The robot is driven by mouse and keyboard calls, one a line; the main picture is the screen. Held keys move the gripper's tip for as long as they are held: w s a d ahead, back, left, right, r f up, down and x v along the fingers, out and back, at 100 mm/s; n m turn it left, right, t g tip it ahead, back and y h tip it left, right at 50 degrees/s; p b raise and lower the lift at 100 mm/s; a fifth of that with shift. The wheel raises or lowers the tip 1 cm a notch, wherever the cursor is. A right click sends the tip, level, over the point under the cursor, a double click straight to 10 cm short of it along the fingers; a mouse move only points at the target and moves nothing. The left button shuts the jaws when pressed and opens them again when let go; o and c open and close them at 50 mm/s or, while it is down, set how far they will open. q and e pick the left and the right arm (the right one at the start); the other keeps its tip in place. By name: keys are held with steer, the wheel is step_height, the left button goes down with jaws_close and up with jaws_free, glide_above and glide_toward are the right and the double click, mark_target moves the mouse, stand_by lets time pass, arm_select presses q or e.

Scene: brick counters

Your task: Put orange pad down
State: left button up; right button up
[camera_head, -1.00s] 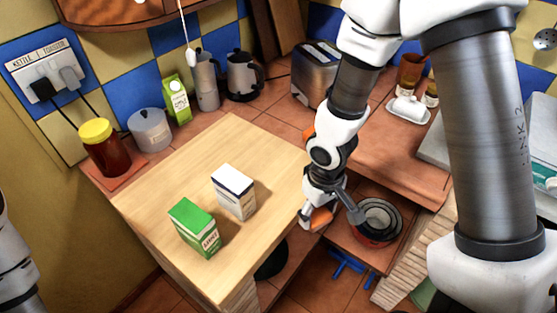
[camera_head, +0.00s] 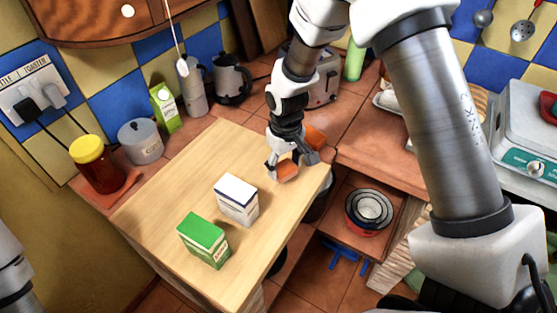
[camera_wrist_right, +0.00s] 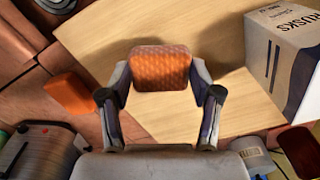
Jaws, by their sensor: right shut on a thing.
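My right gripper (camera_head: 284,174) is shut on the orange pad (camera_head: 288,168) and holds it over the right part of the light wooden worktop (camera_head: 190,170). In the right wrist view the pad (camera_wrist_right: 161,68) is a rounded, textured orange block between the two fingers of the gripper (camera_wrist_right: 161,85). Wood shows around it there, and a shadow falls beside it. I cannot tell if the pad touches the wood. My left gripper is out of view; only part of its arm shows at the left edge.
A white rusks box (camera_head: 237,199) and a green box (camera_head: 204,240) stand left of the gripper on the worktop. A second orange block (camera_wrist_right: 70,93) lies on the tiles behind. A toaster (camera_head: 323,82) stands farther back. Bare wood surrounds the pad.

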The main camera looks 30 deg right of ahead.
mark_target(279, 167)
steer(key=w, duration=0.2)
steer(key=shift+w+d+f, duration=0.1)
steer(key=shift+w, duration=0.25)
step_height(279, 167, down, 4)
steer(key=shift+w+r+p, duration=0.1)
steer(key=shift+r+p, duration=0.15)
steer(key=shift+p, duration=0.55)
steer(key=shift+f, duration=0.1)
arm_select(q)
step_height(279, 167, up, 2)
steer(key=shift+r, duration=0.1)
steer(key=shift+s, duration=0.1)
arm_select(e)
steer(key=o, duration=0.6)
steer(key=shift+f, duration=0.1)
steer(key=o, duration=0.4)
